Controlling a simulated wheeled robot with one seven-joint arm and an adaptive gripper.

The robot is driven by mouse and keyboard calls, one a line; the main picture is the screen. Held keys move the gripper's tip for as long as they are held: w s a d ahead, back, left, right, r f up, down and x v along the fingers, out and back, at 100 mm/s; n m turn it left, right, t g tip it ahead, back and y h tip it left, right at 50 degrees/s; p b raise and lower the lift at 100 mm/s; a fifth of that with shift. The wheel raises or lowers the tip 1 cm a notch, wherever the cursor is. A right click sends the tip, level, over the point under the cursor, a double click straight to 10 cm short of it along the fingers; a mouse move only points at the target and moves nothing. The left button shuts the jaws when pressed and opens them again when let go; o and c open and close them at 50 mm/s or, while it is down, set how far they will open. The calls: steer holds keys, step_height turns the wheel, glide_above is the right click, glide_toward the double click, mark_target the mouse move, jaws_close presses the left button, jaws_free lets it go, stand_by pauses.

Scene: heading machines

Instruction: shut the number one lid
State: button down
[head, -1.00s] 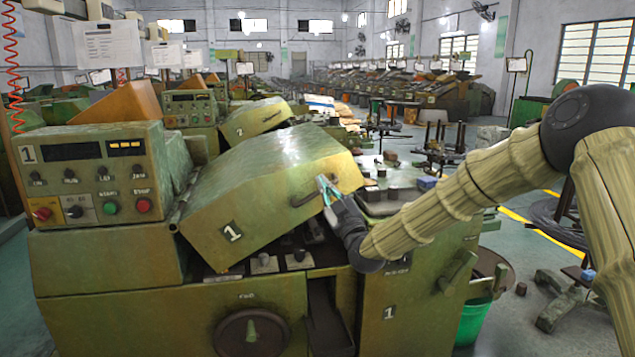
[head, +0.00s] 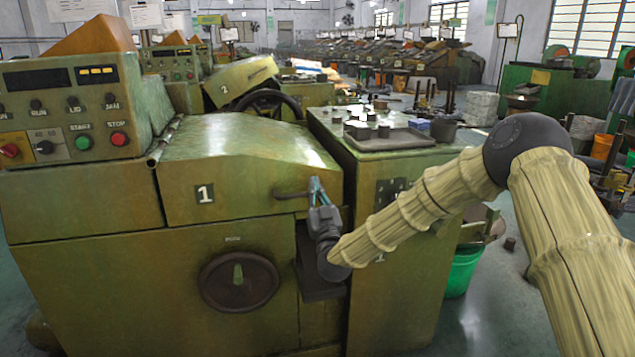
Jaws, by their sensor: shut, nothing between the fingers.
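The number one lid (head: 248,168) is a green, worn metal cover with a white "1" on a dark label on its front. It lies down on its machine, and no open gap shows along its front edge. Its dark handle (head: 291,194) sticks out near the right end of the front. My gripper (head: 316,186) is shut, pointing up at the right end of the handle, with nothing held. I cannot tell whether the fingers touch the handle.
A control panel (head: 68,105) with buttons stands left of the lid. A handwheel (head: 238,282) is on the machine front below. A tray (head: 388,140) with dark parts sits on the cabinet at right. A green bucket (head: 463,270) stands on the floor. Behind, the number two lid (head: 240,80) is tilted up.

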steer(key=shift+s+a+f+m+h+b, duration=0.15)
steer(key=shift+f+m+h+b, duration=0.1)
steer(key=shift+f, duration=0.3)
steer(key=shift+a+f+m+h+b, duration=0.15)
steer(key=shift+f+m, duration=0.1)
steer(key=shift+f, duration=0.25)
